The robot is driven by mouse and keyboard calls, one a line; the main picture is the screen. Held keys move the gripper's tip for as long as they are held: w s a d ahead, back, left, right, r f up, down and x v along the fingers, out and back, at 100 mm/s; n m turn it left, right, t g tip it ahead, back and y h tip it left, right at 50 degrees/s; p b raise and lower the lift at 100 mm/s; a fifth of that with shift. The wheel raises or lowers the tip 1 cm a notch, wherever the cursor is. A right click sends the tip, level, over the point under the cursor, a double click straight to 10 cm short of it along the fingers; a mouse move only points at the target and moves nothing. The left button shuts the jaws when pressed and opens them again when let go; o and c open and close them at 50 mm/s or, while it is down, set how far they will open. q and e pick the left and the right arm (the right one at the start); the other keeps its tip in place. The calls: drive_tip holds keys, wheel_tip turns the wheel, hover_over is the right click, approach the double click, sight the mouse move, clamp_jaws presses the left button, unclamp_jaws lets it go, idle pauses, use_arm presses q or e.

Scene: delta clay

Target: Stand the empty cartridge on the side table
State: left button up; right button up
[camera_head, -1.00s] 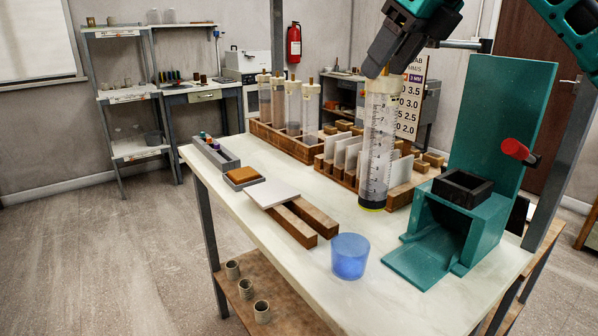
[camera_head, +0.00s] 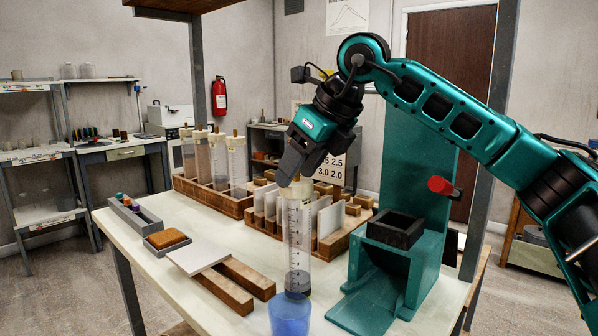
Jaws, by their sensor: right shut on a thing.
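My right gripper (camera_head: 297,182) points down and is shut on the top of a clear graduated cartridge (camera_head: 297,240). The cartridge is upright, looks clear through most of its length and has a dark lower end. That end shows just behind the blue cup (camera_head: 289,316); I cannot tell whether it touches the worktable. Other cartridges (camera_head: 237,162) stand in a wooden rack (camera_head: 213,201) at the back left of the worktable. A low wooden table (camera_head: 530,258) stands at the far right, partly behind my right arm; I cannot tell whether it is the side table. My left gripper is out of view.
A teal press (camera_head: 420,270) with a red-knobbed handle stands on the right of the worktable (camera_head: 170,238). A slotted wooden rack with white plates (camera_head: 330,221) is behind the cartridge. Wooden bars (camera_head: 220,291), a white tile (camera_head: 198,257) and a sponge tray (camera_head: 167,240) lie left.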

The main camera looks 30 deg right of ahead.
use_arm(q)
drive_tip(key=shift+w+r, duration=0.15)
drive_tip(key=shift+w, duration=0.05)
use_arm(e)
drive_tip(key=shift+f, duration=0.2)
drive_tip(key=o, duration=1.4)
drive_tip(key=shift+r, duration=0.2)
use_arm(q)
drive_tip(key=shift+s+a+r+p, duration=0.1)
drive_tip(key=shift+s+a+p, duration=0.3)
drive_tip(key=shift+p, duration=0.45)
use_arm(e)
drive_tip(key=shift+v, duration=6)
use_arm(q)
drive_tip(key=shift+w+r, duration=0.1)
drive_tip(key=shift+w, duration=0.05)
use_arm(e)
drive_tip(key=shift+a+f, duration=0.1)
